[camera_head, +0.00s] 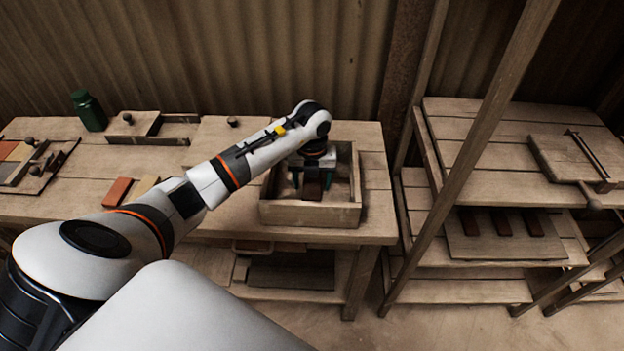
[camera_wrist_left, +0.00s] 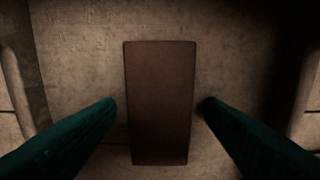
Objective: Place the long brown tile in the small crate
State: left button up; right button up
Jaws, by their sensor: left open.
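The small crate (camera_head: 308,214) is a wooden open box at the right end of the workbench. My left gripper (camera_head: 311,184) is down inside it, with its arm reaching in from the left. The long brown tile (camera_wrist_left: 160,102) lies flat on the crate's floor in the left wrist view; it also shows in the head view (camera_head: 312,191). The gripper's two dark green fingers (camera_wrist_left: 160,104) are open, one on each side of the tile, with a gap on both sides. The tile's far end is fully visible. My right gripper is not in view.
An orange-red tile (camera_head: 118,191) and a pale tile (camera_head: 145,187) lie on the bench left of the crate. A green bottle (camera_head: 89,111) stands at the back left. A shelf rack (camera_head: 485,165) with dark tiles on a board (camera_head: 503,238) stands to the right.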

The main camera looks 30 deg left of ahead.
aim_at(312, 185)
pick_arm(q)
notch_tip(312, 185, up, 12)
jog(key=b, duration=0.1)
jog(key=shift+r+b, duration=0.15)
jog(key=shift+b, duration=0.2)
dwell(0.4)
